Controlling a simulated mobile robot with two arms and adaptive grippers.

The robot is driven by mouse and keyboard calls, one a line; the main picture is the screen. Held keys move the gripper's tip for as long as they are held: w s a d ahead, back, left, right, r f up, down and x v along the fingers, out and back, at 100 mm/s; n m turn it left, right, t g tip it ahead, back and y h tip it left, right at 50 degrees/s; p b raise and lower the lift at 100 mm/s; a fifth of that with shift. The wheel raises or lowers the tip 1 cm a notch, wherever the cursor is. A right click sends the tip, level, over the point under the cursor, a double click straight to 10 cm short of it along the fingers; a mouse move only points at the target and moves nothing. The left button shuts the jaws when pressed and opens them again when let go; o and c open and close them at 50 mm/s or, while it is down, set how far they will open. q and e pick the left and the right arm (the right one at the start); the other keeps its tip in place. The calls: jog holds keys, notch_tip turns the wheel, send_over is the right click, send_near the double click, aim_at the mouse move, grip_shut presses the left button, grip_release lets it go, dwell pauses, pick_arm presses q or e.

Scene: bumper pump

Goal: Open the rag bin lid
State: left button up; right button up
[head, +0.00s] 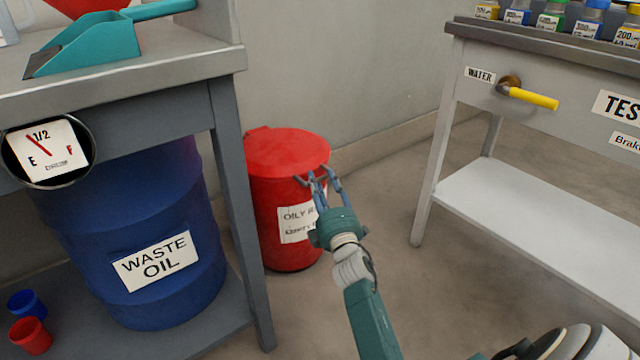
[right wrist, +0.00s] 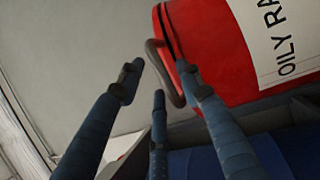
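The red rag bin (head: 268,225) stands on the floor between the two benches, with a white label partly reading "OILY". Its round red lid (head: 285,150) lies flat on top and looks closed. In the right wrist view, a dark seam runs along the lid's edge, and a grey-brown loop handle (right wrist: 158,62) sticks out beside it. My right gripper (head: 322,182) is at the front right rim of the bin. Its blue fingers (right wrist: 160,85) are spread apart around the handle's area; I cannot tell whether any touches it. My left gripper is out of view.
A grey bench (head: 225,62) stands close on the left, with a blue waste oil drum (head: 125,235) under it and a teal dustpan (head: 95,45) on top. A test bench (head: 540,85) with a yellow-handled valve (head: 533,98) is on the right. The floor between is clear.

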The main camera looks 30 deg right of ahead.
jog(key=shift+x, duration=0.9)
jog(key=shift+c, duration=0.5)
grip_shut()
